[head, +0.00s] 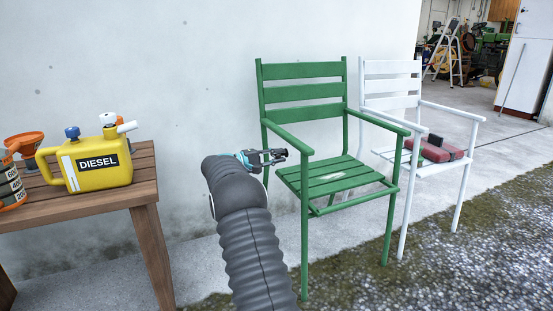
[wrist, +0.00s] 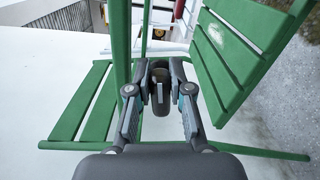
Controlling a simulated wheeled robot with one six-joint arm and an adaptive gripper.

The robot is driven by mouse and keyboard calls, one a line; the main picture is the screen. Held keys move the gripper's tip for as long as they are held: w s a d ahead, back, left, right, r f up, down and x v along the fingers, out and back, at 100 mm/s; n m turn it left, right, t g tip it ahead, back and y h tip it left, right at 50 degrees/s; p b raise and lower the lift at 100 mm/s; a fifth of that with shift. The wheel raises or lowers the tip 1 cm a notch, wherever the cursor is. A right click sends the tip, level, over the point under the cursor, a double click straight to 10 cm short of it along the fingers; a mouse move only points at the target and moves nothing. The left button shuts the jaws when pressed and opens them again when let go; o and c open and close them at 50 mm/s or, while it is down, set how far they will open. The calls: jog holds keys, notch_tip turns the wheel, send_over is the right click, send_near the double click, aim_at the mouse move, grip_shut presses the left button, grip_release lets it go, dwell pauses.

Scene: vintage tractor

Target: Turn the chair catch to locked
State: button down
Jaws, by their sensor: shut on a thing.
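The green slatted chair (head: 303,92) stands against the white wall in the head view. My gripper (head: 281,155) is beside its left armrest (head: 287,137), just below the armrest's level. In the wrist view, green slats (wrist: 90,112) and a green bar (wrist: 121,45) show around my gripper (wrist: 161,68). The jaws are shut on a small dark piece (wrist: 160,77), seemingly the chair catch. The fingers hide much of it, and I cannot tell whether it is at locked. No catch markings can be read.
A white chair (head: 391,67) stands close on the right, with a red case (head: 437,150) on its seat. A wooden table (head: 95,193) at the left bears a yellow diesel can (head: 92,170) and orange-topped containers (head: 24,143). Open paving lies at the front right.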

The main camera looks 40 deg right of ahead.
jog(key=shift+f+m, duration=0.1)
jog(key=shift+m, duration=0.8)
jog(key=c, duration=1)
grip_release()
jog(key=shift+c, duration=0.2)
jog(key=v, duration=1.2)
jog(key=shift+f, duration=0.1)
